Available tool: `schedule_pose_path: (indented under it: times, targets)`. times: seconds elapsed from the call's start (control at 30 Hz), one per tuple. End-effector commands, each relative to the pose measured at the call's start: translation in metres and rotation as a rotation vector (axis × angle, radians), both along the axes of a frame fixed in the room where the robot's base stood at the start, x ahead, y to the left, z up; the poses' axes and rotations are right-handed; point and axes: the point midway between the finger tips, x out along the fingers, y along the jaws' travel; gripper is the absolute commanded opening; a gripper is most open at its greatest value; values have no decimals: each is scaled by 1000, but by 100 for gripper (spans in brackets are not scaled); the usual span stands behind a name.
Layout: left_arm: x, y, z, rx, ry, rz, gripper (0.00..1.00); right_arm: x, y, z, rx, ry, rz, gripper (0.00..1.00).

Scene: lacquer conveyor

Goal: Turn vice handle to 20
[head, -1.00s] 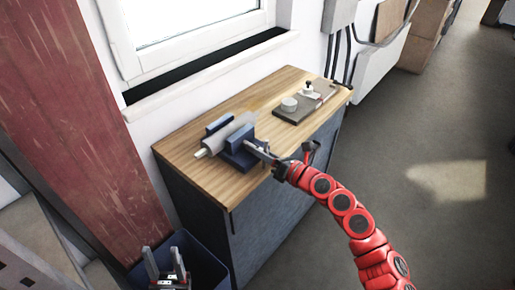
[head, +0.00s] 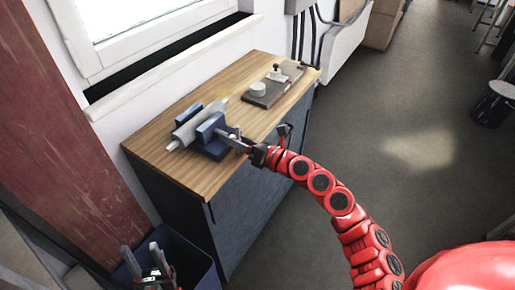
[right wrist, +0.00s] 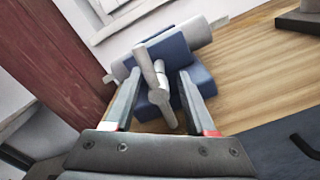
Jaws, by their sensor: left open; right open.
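The vice (head: 212,149) with blue jaws stands near the front edge of the wooden worktop and holds a grey cylinder (head: 186,131). In the right wrist view, the grey vice handle (right wrist: 150,72) is a slanted bar with a round hub, in front of the blue vice body (right wrist: 200,80). My right gripper (head: 238,143) is open at the vice's front. Its fingers (right wrist: 159,74) stand on either side of the handle, with gaps visible. I cannot make out a scale or number. My left gripper (head: 142,256) is open and empty at the lower left, away from the vice.
A dark plate (head: 267,94) with a light round piece lies farther back on the worktop (head: 160,156). A dark blue bin (head: 195,254) stands on the floor by the cabinet, near my left gripper. A wall and window lie behind.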

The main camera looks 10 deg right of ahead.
Motion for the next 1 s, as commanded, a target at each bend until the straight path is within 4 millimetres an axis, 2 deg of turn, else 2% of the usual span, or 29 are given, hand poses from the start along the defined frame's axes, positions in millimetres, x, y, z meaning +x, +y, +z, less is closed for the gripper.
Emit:
schedule_pose_path:
  times: [0.4,0.63,0.8,1.0]
  targets:
    - [0,0,-10,0,0,0,50,-63,-65,-3,0,4,-6,59]
    - [0,0,-13,0,0,0,50,-95,-95,-1,1,2,-5,59]
    - [0,0,-14,0,0,0,50,-110,-109,-1,0,2,0,59]
    - [0,0,-14,0,0,0,50,-116,-114,0,1,1,2,59]
